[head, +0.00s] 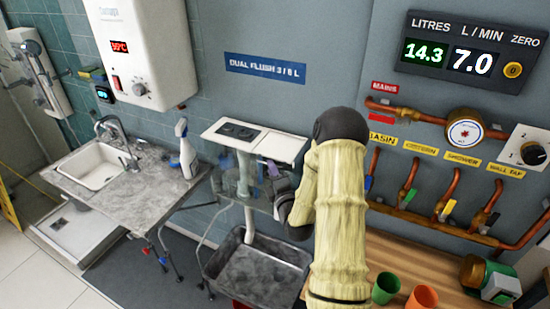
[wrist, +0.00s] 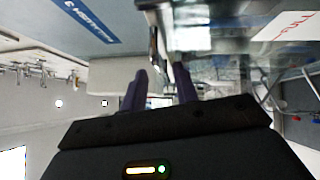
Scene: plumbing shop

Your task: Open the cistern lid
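The cistern stands against the wall, with a clear, see-through tank (head: 238,182). Its flat white lid (head: 281,147) lies level on top. A dark panel with flush buttons (head: 237,131) is set in the left part of the top. My gripper (head: 272,170) is just below the lid's front right edge, partly hidden by my arm. In the wrist view, my gripper (wrist: 161,72) has its two purple fingers apart, with a gap between them. The pale lid (wrist: 112,75) appears left of the fingers and the glassy tank (wrist: 192,35) right. Contact with the lid cannot be told.
A grey tray (head: 258,268) stands below the cistern. A counter with a sink (head: 105,172) and a spray bottle (head: 184,150) is at left. Copper pipes with valves (head: 440,206) line the right wall above a wooden bench (head: 385,256) holding green (head: 385,288) and orange cups (head: 421,298).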

